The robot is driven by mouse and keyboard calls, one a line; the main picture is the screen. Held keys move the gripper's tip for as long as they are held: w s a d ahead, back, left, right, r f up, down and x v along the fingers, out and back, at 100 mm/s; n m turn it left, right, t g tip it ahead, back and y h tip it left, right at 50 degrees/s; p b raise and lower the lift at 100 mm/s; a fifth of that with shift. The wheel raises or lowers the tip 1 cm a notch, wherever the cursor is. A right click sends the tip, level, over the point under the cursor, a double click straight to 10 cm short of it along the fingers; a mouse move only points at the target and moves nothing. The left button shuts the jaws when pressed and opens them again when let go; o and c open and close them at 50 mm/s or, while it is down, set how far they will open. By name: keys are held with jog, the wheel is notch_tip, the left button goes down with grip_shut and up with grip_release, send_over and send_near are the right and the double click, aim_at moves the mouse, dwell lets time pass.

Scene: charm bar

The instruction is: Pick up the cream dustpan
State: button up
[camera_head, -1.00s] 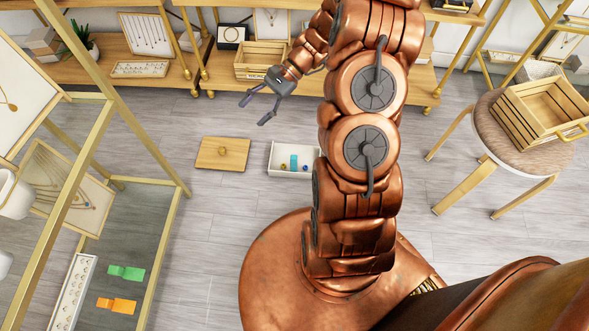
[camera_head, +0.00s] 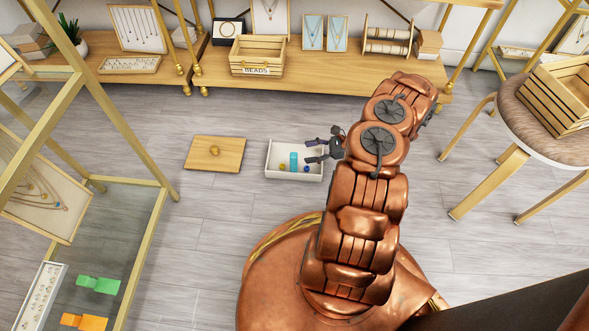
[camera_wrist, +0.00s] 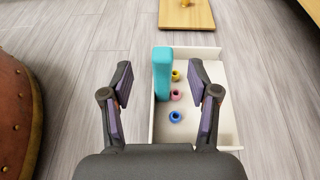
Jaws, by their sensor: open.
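The cream dustpan (camera_head: 293,177) is a shallow, low-walled tray on the floor; it also shows in the wrist view (camera_wrist: 228,122). A teal upright bar (camera_wrist: 162,75) rises at its left side in the wrist view; I cannot tell whether it is fixed to the dustpan. Small yellow, pink and blue beads (camera_wrist: 175,116) lie inside. My gripper (camera_head: 308,151) is open and empty, over the right part of the dustpan in the head view. In the wrist view, the teal bar appears between its fingers, farther ahead. Contact is not visible.
A wooden board with a knob (camera_head: 212,155) lies on the floor to the left. A glass-shelved gold rack (camera_head: 150,235) stands at the left, a stool (camera_head: 545,145) at the right. A low shelf (camera_head: 330,75) with a bead crate (camera_head: 257,56) runs along the back. Floor around the dustpan is mostly clear.

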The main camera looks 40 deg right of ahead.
aim_at(294, 157)
jog(key=shift+m, duration=0.4)
jog(key=w+a+f+b, duration=0.1)
jog(key=a+f+b, duration=0.1)
jog(key=w+a+f+b, duration=0.2)
jog(key=shift+w+f, duration=0.25)
jog(key=shift+w+a+b, duration=0.3)
jog(key=shift+w+a, duration=0.05)
jog(key=shift+a, duration=0.05)
jog(key=shift+c, duration=0.2)
grip_shut()
